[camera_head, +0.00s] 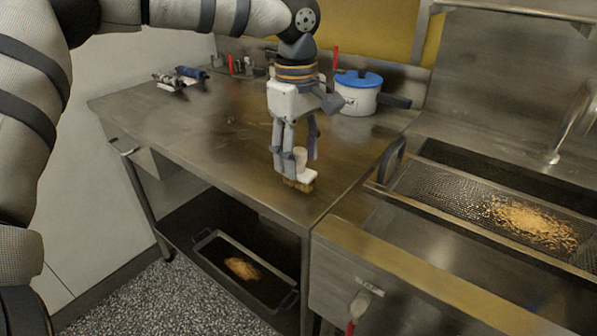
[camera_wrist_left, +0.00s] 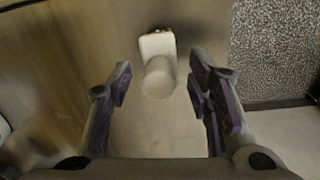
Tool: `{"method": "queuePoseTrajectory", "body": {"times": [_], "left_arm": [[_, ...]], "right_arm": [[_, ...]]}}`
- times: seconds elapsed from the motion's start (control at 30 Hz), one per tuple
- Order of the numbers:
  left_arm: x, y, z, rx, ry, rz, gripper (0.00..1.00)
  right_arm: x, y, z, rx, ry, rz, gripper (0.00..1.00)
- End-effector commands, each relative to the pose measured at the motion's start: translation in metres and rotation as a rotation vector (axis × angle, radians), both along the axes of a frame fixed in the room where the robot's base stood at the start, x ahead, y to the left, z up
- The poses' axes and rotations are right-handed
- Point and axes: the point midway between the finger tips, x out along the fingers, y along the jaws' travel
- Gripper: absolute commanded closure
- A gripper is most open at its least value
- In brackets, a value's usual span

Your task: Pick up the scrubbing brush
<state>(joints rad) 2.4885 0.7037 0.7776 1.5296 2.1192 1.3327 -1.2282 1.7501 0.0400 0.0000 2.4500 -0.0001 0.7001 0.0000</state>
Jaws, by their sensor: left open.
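The scrubbing brush (camera_head: 301,178) stands on the steel table (camera_head: 220,150) near its front right corner. It has a white block with tan bristles down and a rounded upright white handle. My left gripper (camera_head: 297,152) is right above it, pointing down, its fingers on either side of the handle. In the left wrist view the brush (camera_wrist_left: 158,72) lies between and slightly beyond the open fingertips of my left gripper (camera_wrist_left: 162,82), with gaps on both sides. My right gripper is in neither view.
A white pot with a blue lid (camera_head: 358,92) stands behind the gripper at the right. Bottles (camera_head: 180,77) lie at the back left. A tray (camera_head: 245,268) sits on the lower shelf. The table's middle is clear.

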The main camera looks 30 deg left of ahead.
Motion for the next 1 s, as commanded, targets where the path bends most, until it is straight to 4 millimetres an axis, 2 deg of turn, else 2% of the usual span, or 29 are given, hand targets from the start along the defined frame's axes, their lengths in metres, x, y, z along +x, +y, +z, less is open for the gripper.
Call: {"method": "queuePoseTrajectory", "body": {"times": [0.13,0.33,0.63,0.77,0.9,1.0], "left_arm": [[0.000,0.000,0.000,0.000,0.000,0.000,0.54],[0.000,0.000,0.000,0.000,0.000,0.001,0.99],[0.000,0.000,0.001,0.000,0.000,0.001,1.00],[0.001,0.000,0.009,-0.001,-0.003,0.001,1.00],[-0.001,-0.001,0.038,-0.001,-0.006,0.001,1.00],[-0.025,-0.009,0.070,0.000,-0.015,-0.003,1.00]], "right_arm": [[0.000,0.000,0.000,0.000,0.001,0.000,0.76],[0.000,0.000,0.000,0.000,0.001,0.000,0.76],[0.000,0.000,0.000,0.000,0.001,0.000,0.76],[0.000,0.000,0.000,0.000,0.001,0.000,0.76],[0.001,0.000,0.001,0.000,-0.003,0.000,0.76],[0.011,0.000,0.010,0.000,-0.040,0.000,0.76]]}}
